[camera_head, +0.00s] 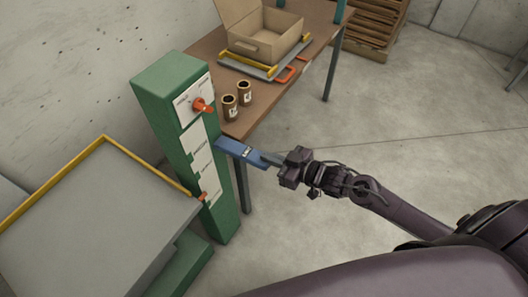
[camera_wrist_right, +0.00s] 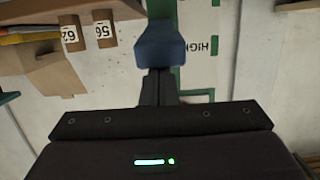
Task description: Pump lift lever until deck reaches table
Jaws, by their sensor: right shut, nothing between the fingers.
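The green lift column (camera_head: 165,85) stands between the deck and the table. The grey deck (camera_head: 90,220) with a yellow rim is at the left; its edge meets the column lower than the brown table top (camera_head: 262,95). The blue lift lever (camera_head: 240,152) sticks out from the column to the right, near the table corner. My right gripper (camera_head: 270,159) is shut, with its fingertips at the lever's outer end; whether they touch is unclear. In the right wrist view the blue lever end (camera_wrist_right: 160,45) is straight beyond the shut fingers (camera_wrist_right: 158,84). My left gripper is out of view.
An orange knob (camera_head: 203,105) sits high on the column, and an orange pointer (camera_head: 203,196) lower down by the deck. Two brown cans (camera_head: 237,100) and an open cardboard box (camera_head: 265,30) are on the table. Free floor (camera_head: 400,140) lies to the right.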

